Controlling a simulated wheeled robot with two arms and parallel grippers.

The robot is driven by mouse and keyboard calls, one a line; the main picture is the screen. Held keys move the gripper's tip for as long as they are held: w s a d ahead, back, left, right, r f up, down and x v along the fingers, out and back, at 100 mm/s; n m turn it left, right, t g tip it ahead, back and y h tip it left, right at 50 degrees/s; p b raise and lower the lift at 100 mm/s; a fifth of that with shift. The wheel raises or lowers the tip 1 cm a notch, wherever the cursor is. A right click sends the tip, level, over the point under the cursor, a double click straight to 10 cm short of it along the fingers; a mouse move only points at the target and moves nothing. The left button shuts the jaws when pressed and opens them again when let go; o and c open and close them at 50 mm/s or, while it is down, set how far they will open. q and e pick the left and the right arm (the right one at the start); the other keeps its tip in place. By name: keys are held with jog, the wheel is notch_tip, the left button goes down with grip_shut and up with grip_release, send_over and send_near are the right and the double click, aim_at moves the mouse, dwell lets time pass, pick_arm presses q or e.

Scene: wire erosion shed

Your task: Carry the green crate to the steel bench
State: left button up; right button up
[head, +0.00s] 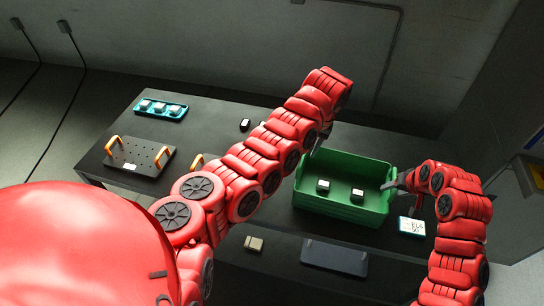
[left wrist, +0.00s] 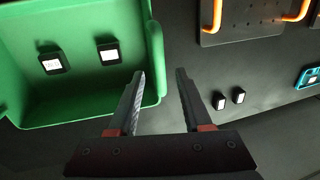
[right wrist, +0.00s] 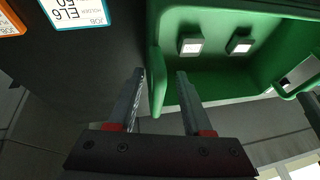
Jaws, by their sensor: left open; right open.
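The green crate (head: 345,208) stands on a dark table (head: 215,122), with two small dark blocks with white labels inside it. My left gripper (head: 316,146) is at the crate's far left part, partly hidden by its own arm. In the left wrist view its open fingers (left wrist: 160,74) are on either side of the crate's end wall (left wrist: 154,50). My right gripper (head: 394,184) is at the crate's right end. In the right wrist view its open fingers (right wrist: 160,74) have the crate's rim (right wrist: 157,95) between them. Neither gripper is closed on it. I cannot pick out a separate steel bench.
A black plate with orange handles (head: 139,157) and a blue tray (head: 160,110) of labelled pieces lie on the table's left. Small dark blocks (head: 245,125) lie near its middle. A job card (head: 411,226) lies right of the crate. A grey panel (head: 335,257) lies lower down.

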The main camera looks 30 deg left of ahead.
jog(key=shift+r, duration=0.15)
pick_arm(q)
notch_tip(320, 180, up, 7)
jog(key=d, duration=0.1)
jog(key=shift+w+d+r, duration=0.15)
jog(key=shift+d+r, duration=0.05)
pick_arm(e)
jog(key=v, duration=1.1)
jog(key=shift+r, duration=0.35)
jog(key=shift+s+d, duration=0.1)
jog(key=shift+s, duration=0.1)
